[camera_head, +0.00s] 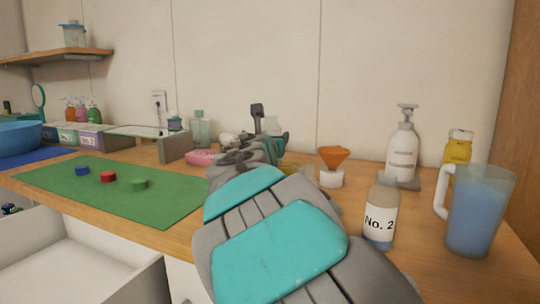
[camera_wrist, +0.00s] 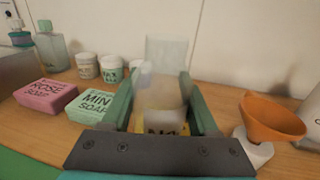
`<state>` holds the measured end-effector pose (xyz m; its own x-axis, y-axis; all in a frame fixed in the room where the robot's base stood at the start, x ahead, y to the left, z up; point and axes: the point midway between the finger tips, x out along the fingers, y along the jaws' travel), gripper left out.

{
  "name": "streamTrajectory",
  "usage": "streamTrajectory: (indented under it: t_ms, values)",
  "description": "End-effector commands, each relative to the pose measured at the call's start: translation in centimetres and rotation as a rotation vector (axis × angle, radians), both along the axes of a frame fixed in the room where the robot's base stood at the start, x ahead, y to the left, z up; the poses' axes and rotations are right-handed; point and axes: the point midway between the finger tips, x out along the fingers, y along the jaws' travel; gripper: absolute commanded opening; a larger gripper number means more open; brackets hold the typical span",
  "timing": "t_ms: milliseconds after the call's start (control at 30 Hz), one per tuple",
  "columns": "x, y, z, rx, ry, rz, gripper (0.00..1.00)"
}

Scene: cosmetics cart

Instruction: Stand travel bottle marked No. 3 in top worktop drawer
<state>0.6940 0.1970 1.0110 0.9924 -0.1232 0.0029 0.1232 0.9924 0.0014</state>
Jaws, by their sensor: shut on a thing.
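My gripper (camera_wrist: 158,84) is shut on a clear travel bottle (camera_wrist: 166,58), with a teal finger on each side of it. Its label begins "No", but the number is hidden by the gripper's dark front bar. In the head view my arm hides most of the gripper and the held bottle, above the back of the wooden worktop (camera_head: 470,285). A second travel bottle marked No. 2 (camera_head: 380,213) stands upright on the worktop right of my arm, with blue liquid low in it. An open white drawer (camera_head: 75,275) shows below the worktop's front edge at the lower left.
An orange funnel (camera_head: 333,157), a pump bottle (camera_head: 402,150) and a blue-filled jug (camera_head: 478,215) stand at right. A green mat (camera_head: 70,190) with blue, red and green caps lies left. Pink soap (camera_wrist: 47,95) and green soap (camera_wrist: 92,106) lie beside my gripper.

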Motion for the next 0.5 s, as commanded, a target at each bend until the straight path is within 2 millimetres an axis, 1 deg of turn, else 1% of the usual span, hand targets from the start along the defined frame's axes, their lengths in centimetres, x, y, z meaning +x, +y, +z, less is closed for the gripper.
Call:
streamTrajectory:
  t_ms: [133,233,300,400,500]
  values:
    - [0.0,-0.1,-1.5,-0.004,0.0,-0.003,0.0]
    - [0.0,-0.2,-3.3,-0.005,0.003,-0.005,0.0]
    - [0.0,-0.2,-4.2,-0.003,0.002,-0.005,0.0]
    - [0.0,-0.1,-4.7,-0.001,0.002,-0.004,0.0]
    - [0.0,-0.1,-4.6,0.0,0.001,-0.002,0.0]
